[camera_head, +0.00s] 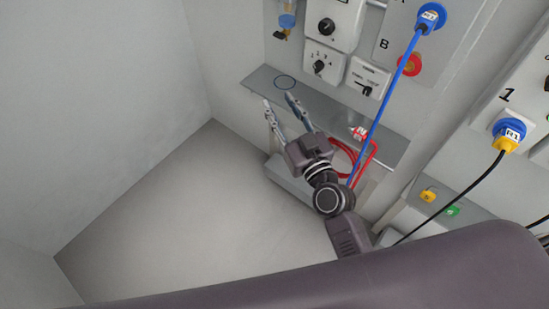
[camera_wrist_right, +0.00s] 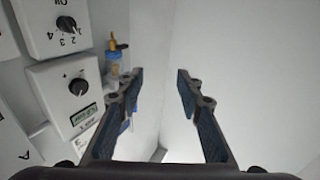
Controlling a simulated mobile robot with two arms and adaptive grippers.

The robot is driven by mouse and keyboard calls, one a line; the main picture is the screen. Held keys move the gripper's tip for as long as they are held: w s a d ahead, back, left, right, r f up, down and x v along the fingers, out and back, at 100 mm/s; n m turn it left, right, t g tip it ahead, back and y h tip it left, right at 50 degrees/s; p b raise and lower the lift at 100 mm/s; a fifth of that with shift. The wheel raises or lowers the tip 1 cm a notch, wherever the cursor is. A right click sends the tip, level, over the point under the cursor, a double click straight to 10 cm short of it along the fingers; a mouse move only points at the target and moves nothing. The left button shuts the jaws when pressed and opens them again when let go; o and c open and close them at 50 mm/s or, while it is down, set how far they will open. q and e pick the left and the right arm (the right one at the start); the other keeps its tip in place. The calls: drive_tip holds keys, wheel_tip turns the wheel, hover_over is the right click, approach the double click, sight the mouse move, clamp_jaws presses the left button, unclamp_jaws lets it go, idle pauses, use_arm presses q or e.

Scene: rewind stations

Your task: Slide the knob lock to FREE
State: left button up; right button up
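A small white panel (camera_head: 368,78) in the camera_head view carries a short dark slider in a slot; it looks like the knob lock, but its lettering is too small to read. Left of it is a white panel with a dial numbered 1 to 4 (camera_head: 320,67), which also shows in the right wrist view (camera_wrist_right: 65,23). Above is a panel with a black knob (camera_head: 326,26); in the right wrist view this knob (camera_wrist_right: 78,87) sits over a green display. My right gripper (camera_head: 279,99) is open and empty, apart from the panels, over the left of the shelf. My left gripper is out of view.
A grey shelf (camera_head: 330,112) with a dark ring mark runs below the panels. A blue cable (camera_head: 400,75) hangs from its plug across the shelf. A red cable (camera_head: 345,155) lies coiled near my right wrist. A blue bottle-like fitting (camera_head: 287,20) is at the upper left.

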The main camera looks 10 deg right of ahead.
drive_tip(key=s+a+f+n+g+y, duration=0.2)
drive_tip(key=s+a+f+g, duration=0.1)
drive_tip(key=s+f+g, duration=0.4)
wheel_tip(320, 180, down, 2)
drive_tip(key=shift+s+a+f, duration=0.15)
drive_tip(key=shift+s, duration=0.75)
